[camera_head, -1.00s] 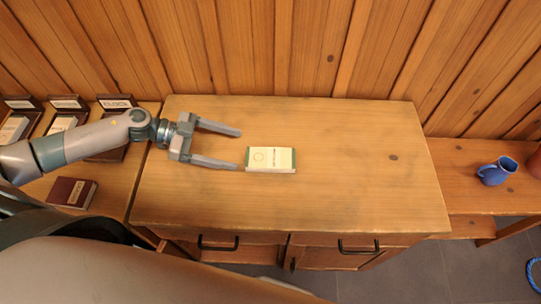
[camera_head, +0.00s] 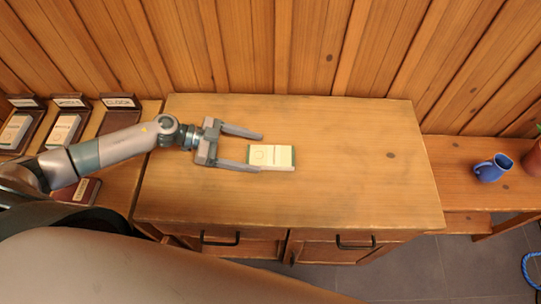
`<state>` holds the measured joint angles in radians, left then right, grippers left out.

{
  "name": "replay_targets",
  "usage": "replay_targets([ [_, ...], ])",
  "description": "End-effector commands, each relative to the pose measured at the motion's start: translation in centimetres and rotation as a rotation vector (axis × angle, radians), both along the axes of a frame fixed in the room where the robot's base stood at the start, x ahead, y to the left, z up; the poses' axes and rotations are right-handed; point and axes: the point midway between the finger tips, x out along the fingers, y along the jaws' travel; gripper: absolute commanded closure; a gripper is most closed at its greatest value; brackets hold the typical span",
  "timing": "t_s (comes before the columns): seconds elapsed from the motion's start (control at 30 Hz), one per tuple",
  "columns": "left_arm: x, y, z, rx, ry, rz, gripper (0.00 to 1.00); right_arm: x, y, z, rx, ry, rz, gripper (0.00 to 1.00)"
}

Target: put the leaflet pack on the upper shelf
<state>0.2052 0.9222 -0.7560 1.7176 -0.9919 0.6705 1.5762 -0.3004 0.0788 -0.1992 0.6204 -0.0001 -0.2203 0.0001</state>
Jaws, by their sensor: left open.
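The leaflet pack (camera_head: 275,156) is a small cream block with a green end and lies flat on the wooden cabinet top (camera_head: 350,190). My left gripper (camera_head: 261,153) reaches in from the left just above the cabinet top. Its two fingers are open and empty, with their tips at the pack's left end, one toward the back and one along the front left. I cannot tell whether a finger touches the pack. My right gripper is not in view. No upper shelf can be made out.
At the left, a lower surface holds labelled dark holders (camera_head: 65,125) with packs and a dark red box (camera_head: 80,191). At the right, a blue mug (camera_head: 493,168) and a reddish pot (camera_head: 534,160) stand on a lower bench (camera_head: 455,155). The cabinet top's right half is clear.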

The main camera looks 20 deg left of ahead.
Motion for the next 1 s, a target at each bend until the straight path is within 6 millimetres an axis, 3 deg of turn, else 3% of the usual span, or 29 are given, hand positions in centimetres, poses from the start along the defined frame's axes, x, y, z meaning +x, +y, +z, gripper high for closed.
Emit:
replay_targets([
  [0.4,1.0,-3.6,-1.7,-0.001,0.000,0.000,0.23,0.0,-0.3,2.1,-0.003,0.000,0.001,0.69],
  [0.97,1.1,-3.9,-2.0,0.001,0.000,0.000,0.23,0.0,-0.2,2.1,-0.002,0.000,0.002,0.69],
  [1.0,1.1,-3.9,-2.0,0.001,0.000,0.000,0.31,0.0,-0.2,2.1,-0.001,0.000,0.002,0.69],
])
